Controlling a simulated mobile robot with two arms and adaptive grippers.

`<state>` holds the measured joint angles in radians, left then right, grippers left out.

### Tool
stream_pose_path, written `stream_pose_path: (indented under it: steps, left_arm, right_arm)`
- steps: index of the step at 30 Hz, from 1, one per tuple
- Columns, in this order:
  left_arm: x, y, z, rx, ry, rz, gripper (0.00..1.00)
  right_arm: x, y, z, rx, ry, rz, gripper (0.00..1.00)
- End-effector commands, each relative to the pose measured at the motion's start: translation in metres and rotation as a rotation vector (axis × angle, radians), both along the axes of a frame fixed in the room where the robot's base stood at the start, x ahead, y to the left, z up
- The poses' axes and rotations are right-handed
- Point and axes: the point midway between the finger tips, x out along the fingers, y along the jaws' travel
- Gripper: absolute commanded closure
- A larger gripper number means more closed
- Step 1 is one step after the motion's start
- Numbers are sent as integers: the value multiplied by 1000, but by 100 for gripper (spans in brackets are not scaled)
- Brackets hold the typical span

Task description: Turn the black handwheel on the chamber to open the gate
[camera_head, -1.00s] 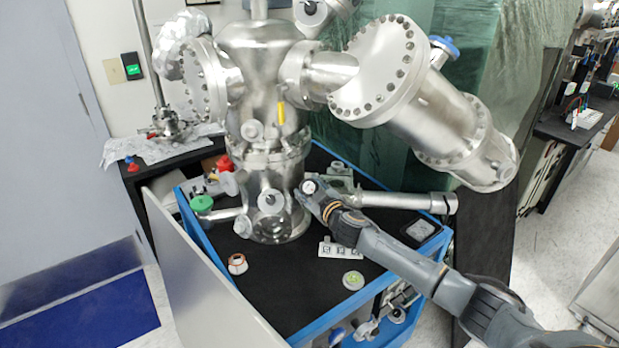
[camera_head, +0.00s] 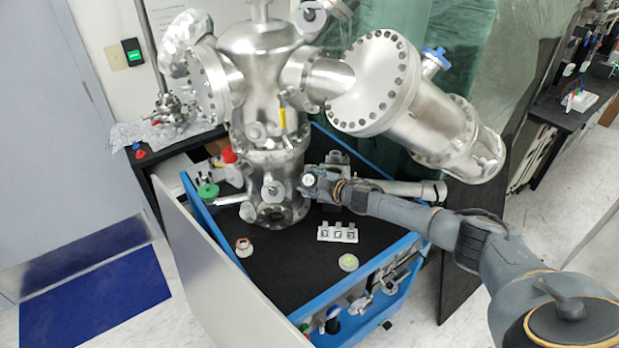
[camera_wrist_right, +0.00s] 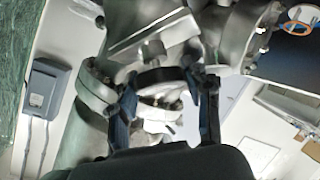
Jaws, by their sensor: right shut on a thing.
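The steel chamber (camera_head: 265,110) stands upright on the black-topped blue cart. My right gripper (camera_head: 307,182) is at the chamber's lower right side, shut on the black handwheel. In the right wrist view, the dark wheel rim (camera_wrist_right: 163,75) lies between the two fingers of the right gripper (camera_wrist_right: 168,92), with metal parts behind it. In the head view the gripper covers most of the wheel, so how far it is turned cannot be told. My left gripper is not in view.
A large flanged cylinder (camera_head: 400,95) juts out to the right above my right arm. On the cart (camera_head: 290,262) are a small white block row (camera_head: 338,233), a green-topped round piece (camera_head: 348,262) and a copper-coloured ring (camera_head: 244,246). A grey panel (camera_head: 215,255) borders the cart's left side.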

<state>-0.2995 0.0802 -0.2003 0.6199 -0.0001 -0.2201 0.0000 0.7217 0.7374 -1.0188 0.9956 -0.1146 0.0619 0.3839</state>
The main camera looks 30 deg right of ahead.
Motion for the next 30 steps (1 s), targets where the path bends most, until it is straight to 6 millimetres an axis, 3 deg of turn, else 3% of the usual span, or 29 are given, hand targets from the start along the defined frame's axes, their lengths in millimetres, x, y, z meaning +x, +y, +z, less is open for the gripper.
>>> stream_pose_path:
  steps: [8,9,12,23,30]
  left_arm:
    - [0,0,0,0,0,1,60]
    - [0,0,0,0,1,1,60]
    - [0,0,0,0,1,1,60]
    - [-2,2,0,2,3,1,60]
    - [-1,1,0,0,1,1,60]
  right_arm:
    - [0,0,0,-1,-1,0,82]
    - [0,0,0,-1,-1,0,47]
    - [0,0,0,-1,-1,0,27]
    - [-1,-1,0,0,1,-1,27]
    - [-23,-7,7,-1,1,0,27]
